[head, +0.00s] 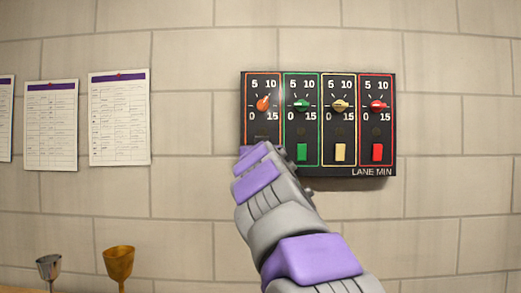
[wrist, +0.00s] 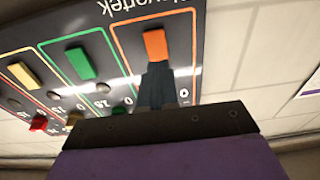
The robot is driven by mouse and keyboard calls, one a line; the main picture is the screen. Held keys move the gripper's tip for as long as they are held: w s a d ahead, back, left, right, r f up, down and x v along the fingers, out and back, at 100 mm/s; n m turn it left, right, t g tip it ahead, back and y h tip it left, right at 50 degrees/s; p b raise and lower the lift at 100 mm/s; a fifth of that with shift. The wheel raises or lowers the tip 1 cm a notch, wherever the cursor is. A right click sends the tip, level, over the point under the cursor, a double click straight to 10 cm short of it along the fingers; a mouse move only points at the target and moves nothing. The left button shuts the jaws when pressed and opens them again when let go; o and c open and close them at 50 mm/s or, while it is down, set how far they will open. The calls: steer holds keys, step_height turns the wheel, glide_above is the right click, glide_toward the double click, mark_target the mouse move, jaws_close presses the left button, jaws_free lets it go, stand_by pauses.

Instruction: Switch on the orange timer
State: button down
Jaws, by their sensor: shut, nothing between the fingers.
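The orange timer is the leftmost column of the black panel, with an orange dial (head: 263,103) whose pointer leans up and right. Its orange switch (wrist: 155,45) shows in the wrist view, which sees the panel upside down. In the head view my arm hides this switch. My gripper (wrist: 157,78) is shut and empty, with its dark fingertips right at the edge of the orange switch. I cannot tell whether they touch it. The orange dial is hidden behind my gripper in the wrist view.
Beside it are the green switch (head: 302,152), cream switch (head: 340,152) and red switch (head: 377,152), each below its own dial. Paper sheets (head: 119,118) hang on the block wall to the left. Two cups, one gold (head: 118,262), stand at lower left.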

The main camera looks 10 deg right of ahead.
steer(key=shift+p+x, duration=0.45)
steer(key=shift+x, duration=0.65)
steer(key=shift+r, duration=0.1)
